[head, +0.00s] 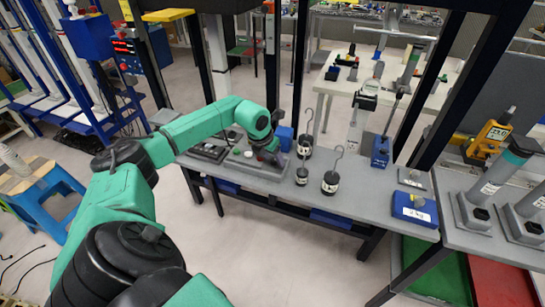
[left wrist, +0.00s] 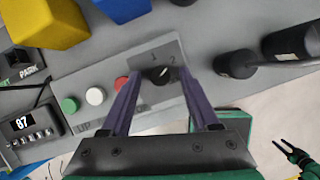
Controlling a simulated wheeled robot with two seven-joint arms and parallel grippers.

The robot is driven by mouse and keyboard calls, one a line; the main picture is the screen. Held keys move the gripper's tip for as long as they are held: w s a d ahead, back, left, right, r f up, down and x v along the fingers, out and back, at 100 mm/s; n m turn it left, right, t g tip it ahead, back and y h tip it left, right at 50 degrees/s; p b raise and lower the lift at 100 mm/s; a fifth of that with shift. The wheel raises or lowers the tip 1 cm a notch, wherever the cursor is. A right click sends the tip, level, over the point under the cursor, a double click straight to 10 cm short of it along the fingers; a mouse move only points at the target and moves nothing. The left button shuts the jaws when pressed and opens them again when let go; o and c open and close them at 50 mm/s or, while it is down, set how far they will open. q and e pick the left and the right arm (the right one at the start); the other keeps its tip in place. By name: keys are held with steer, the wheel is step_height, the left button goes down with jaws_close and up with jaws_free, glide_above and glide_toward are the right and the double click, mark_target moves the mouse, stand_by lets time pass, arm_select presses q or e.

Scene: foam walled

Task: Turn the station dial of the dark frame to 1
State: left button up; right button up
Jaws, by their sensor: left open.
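The station dial (left wrist: 158,74) is a round black knob on a grey control panel (left wrist: 185,52), with "1" and "2" printed above it. A pale mark on the knob seems to slant toward the "2" side; its exact setting is hard to read. My left gripper (left wrist: 160,88) is open, its purple fingers on either side of the dial; I cannot tell if they touch it. In the head view my left gripper (head: 268,155) is over the panel (head: 255,172) on the bench of the dark frame and hides the dial. A small dark gripper (left wrist: 284,154), apparently my right, shows in the wrist view; its jaws are unclear.
Red (left wrist: 121,83), white (left wrist: 95,96) and green (left wrist: 70,104) buttons sit left of the dial. Yellow (left wrist: 45,22) and blue (left wrist: 122,6) blocks are behind.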

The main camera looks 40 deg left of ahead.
arm_select(q)
jaws_close()
steer(key=shift+n, duration=0.4)
steer(key=shift+d+n+y, duration=0.15)
steer(key=shift+n+y, duration=0.35)
steer(key=shift+n, duration=0.5)
steer(key=n, duration=0.1)
steer(key=n+y+b, duration=0.1)
steer(key=n, duration=0.1)
steer(key=shift+w+d+n+g, duration=0.1)
steer(key=shift+w+n+g, duration=0.05)
steer(key=shift+n+g, duration=0.2)
steer(key=n+g+y, duration=0.1)
steer(key=n, duration=0.1)
steer(key=n+g+b, duration=0.1)
steer(key=n, duration=0.2)
steer(key=shift+w+d+r+n+y, duration=0.15)
steer(key=shift+n+y, duration=0.1)
steer(key=shift+y, duration=0.15)
jaws_free()
